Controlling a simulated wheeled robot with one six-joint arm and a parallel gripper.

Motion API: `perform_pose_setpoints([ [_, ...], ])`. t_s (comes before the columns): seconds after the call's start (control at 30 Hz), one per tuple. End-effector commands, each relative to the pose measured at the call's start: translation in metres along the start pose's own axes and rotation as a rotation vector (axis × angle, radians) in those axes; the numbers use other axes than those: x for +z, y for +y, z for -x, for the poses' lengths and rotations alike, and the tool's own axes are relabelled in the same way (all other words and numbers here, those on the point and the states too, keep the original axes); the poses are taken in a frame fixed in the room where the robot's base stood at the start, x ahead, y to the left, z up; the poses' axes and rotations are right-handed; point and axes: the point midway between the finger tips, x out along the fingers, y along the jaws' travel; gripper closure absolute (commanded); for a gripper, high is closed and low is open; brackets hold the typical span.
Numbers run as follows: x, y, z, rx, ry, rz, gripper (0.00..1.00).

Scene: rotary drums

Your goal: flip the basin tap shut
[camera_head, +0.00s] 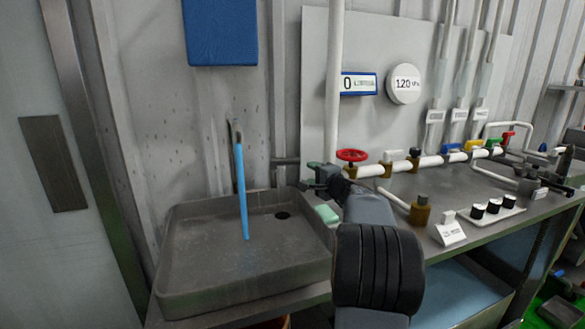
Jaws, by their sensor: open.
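The grey basin (185,290) is at the left, with a dark round drain hole on its floor. A bright blue stream of water (241,195) falls into it. At its top is a thin dark piece (235,130), apparently the tap's spout; its lever cannot be made out clearly. A short grey pipe (286,161) runs along the wall between the stream and my gripper. My gripper (311,180) is open over the basin's back right corner, to the right of the stream and apart from it. Whether it touches the pipe cannot be told.
A pale green block (326,214) lies at the basin's right edge. Right of my gripper are a red handwheel (352,156) on a white pipe, a brass-coloured bottle-like piece (420,211) and a white label stand (449,229). A blue panel (220,30) hangs above the basin.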

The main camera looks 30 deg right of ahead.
Motion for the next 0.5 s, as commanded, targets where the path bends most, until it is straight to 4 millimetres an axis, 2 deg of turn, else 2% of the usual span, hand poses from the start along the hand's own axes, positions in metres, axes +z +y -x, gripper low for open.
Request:
perform_pose_setpoints([
  [0.17,-0.007,-0.001,-0.019,-0.013,0.013,-0.011,0.51],
  [0.5,-0.007,-0.002,-0.084,-0.012,0.012,-0.011,0.51],
])
